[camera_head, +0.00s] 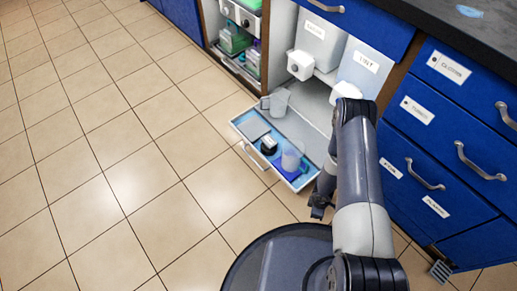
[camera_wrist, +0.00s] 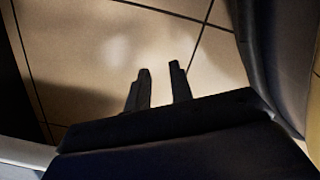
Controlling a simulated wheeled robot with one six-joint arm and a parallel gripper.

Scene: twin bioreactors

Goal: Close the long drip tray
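The long drip tray (camera_head: 283,179) is a low white-rimmed tray with a blue inside. In the head view it is pulled out of the open lower cabinet and juts over the floor, with a curved handle (camera_head: 253,156) on its front. A pale flat piece, a dark round item (camera_head: 269,146) and a translucent cup (camera_head: 292,160) stand in it. My gripper (camera_head: 319,208) is to the right of the tray's near end, apart from it and pointing down. In the wrist view my gripper (camera_wrist: 160,80) shows two separated fingers with only floor between them. The tray does not show there.
A clear jug (camera_head: 279,101) stands behind the tray. Blue drawers (camera_head: 440,150) with handles are on the right, close to my arm. A small grey grate (camera_head: 440,270) lies by their base. The tiled floor at left is clear.

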